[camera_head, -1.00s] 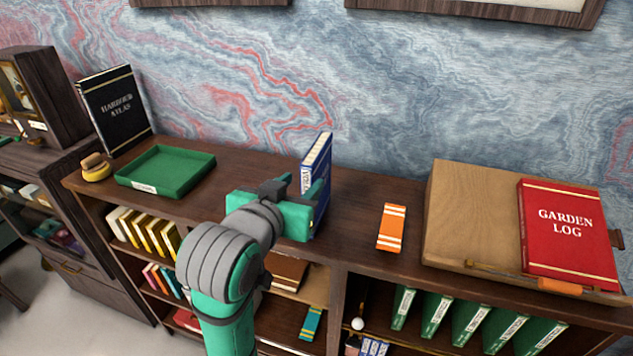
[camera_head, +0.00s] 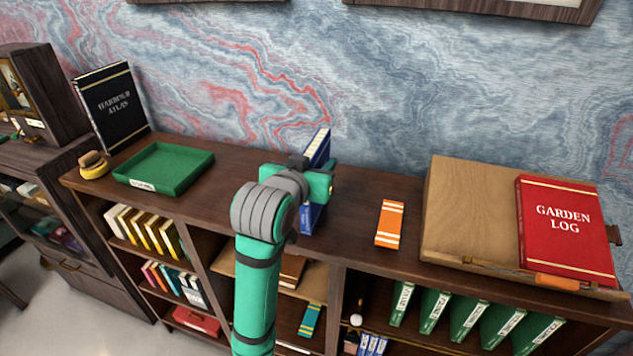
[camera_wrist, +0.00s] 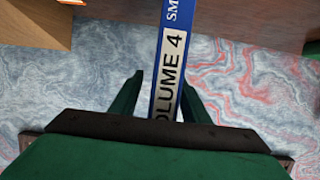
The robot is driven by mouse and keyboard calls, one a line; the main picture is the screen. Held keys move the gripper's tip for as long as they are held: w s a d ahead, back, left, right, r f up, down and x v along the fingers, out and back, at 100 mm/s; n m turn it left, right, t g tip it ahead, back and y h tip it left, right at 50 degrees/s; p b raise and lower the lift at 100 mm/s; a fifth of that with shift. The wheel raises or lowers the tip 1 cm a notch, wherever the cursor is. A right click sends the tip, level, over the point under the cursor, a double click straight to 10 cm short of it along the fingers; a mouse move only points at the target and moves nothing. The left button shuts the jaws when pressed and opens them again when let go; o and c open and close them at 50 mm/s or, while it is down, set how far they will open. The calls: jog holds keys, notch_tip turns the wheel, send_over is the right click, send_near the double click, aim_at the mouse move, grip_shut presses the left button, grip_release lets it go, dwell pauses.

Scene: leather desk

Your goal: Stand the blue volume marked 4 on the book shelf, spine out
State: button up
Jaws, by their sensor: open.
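The blue volume (camera_head: 312,218) stands upright on the bookcase top (camera_head: 352,185), its pale page edges facing up. In the wrist view its blue spine (camera_wrist: 172,48) shows a white label reading "VOLUME 4", partly cut off by my gripper. My gripper (camera_head: 320,182) is at the book and hides its middle in the head view. In the wrist view my gripper (camera_wrist: 163,98) is open, with one green finger on each side of the spine. A gap shows at the left finger; I cannot tell whether the right finger touches. Several blue volumes (camera_head: 371,346) stand in a lower compartment, partly cut off.
A green tray (camera_head: 165,170), yellow item (camera_head: 93,168) and black atlas (camera_head: 112,108) are to the left. An orange book (camera_head: 390,223) lies to the right, then a wooden board (camera_head: 470,190) with a red Garden Log (camera_head: 565,230). Green volumes (camera_head: 470,320) fill a compartment below.

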jog(key=shift+a, duration=0.15)
jog(key=c, duration=0.9)
grip_shut()
jog(key=shift+r, duration=0.1)
